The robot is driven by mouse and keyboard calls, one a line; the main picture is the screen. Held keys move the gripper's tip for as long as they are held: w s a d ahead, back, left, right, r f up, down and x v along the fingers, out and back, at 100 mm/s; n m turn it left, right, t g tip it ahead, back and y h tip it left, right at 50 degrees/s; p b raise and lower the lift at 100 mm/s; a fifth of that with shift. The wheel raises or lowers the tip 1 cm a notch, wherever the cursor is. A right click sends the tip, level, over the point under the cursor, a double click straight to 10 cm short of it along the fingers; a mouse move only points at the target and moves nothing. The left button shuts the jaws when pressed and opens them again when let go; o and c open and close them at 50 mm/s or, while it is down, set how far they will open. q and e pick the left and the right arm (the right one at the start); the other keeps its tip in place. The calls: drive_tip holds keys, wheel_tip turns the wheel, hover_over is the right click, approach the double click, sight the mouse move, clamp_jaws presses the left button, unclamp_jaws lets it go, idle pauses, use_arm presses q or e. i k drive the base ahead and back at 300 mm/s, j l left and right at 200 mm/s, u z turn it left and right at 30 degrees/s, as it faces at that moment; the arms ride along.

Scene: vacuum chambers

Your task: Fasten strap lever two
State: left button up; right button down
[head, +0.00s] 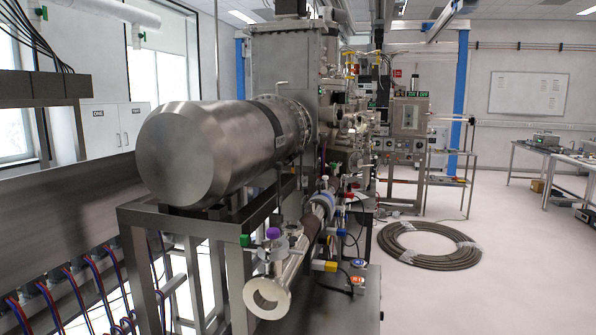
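Neither of my grippers shows in the head view. A large brushed-metal cylinder (200,150) lies on a metal stand, its blunt end toward me. A darker band (283,125) circles its far end by a bolted flange. Below and to the right, a metal pipe with an open round flange (267,298) points toward me. Near it are a purple knob (273,233), a green-tipped part (245,240) and a blue-and-yellow part (324,266). I cannot pick out a strap lever marked two at this size.
The metal stand (128,218) fills the near left, with red and blue hoses (75,290) beside it. A coiled hose (430,243) lies on the floor at right. A bench (555,155) stands far right. The pale floor right of the chamber is mostly clear.

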sight(300, 151)
drive_tip(key=k, duration=0.55)
drive_tip(key=u, duration=2.35)
drive_tip(key=k+l, duration=0.1)
drive_tip(key=l, duration=0.45)
drive_tip(key=k+l, duration=0.15)
drive_tip(key=l, duration=0.35)
drive_tip(key=k+l, duration=0.1)
drive_tip(key=l, duration=0.45)
drive_tip(key=k+l, duration=0.1)
drive_tip(key=l, duration=0.45)
drive_tip(key=k+l, duration=0.15)
drive_tip(key=l, duration=0.4)
drive_tip(key=k+l, duration=0.1)
drive_tip(key=l, duration=0.4)
drive_tip(key=k+l, duration=0.15)
drive_tip(key=l, duration=0.4)
drive_tip(key=k+l, duration=0.1)
drive_tip(key=l, duration=0.45)
